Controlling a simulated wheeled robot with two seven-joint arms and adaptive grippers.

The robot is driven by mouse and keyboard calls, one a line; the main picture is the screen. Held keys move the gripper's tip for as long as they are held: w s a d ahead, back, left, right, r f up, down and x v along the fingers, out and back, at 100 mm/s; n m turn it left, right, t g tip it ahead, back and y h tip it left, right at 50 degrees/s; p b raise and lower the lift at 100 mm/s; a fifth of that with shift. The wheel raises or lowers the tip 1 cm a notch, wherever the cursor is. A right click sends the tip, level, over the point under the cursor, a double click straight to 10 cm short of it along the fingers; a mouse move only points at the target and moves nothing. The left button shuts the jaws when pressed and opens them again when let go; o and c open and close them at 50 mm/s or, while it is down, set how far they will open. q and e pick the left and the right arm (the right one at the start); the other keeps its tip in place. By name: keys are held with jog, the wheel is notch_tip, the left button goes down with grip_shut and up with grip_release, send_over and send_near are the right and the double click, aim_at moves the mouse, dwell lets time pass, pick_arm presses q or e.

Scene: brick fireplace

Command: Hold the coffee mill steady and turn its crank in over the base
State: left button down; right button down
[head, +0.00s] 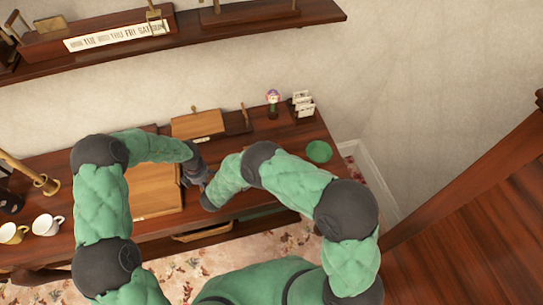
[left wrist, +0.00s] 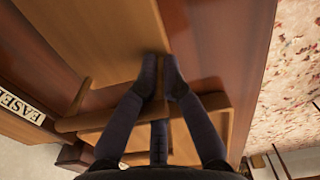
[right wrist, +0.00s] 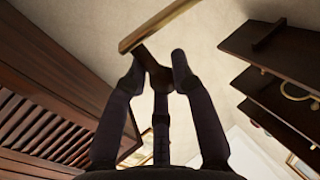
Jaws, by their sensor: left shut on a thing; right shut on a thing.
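No coffee mill stands out clearly. In the head view, my left gripper (head: 198,168) is at the right edge of a flat light-wood board or box top (head: 155,192) on the table. In the left wrist view, its fingers (left wrist: 160,78) are closed on a narrow wooden edge beside a broad light-wood surface (left wrist: 95,40). In the right wrist view, my right gripper (right wrist: 158,70) is closed on a dark piece (right wrist: 152,62) under a light wooden bar (right wrist: 155,24); whether this is the crank I cannot tell. In the head view, my right arm hides its fingertips.
A wall shelf (head: 250,27) runs above.

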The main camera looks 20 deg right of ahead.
jog(key=shift+s+a+f+m+g+h, duration=0.1)
jog(key=shift+a+m+g+h, duration=0.2)
jog(key=shift+g, duration=0.3)
jog(key=shift+w+a+f+m+g+h, duration=0.15)
jog(key=shift+a+m+g, duration=0.1)
jog(key=shift+m+g, duration=0.3)
jog(key=shift+s+a+f+m+g+h, duration=0.15)
jog(key=shift+a+m+g, duration=0.1)
jog(key=shift+g, duration=0.4)
jog(key=c, duration=1.1)
grip_release()
jog(key=shift+r, duration=0.1)
jog(key=shift+r, duration=0.2)
notch_tip(320, 180, up, 10)
jog(key=shift+f, duration=0.2)
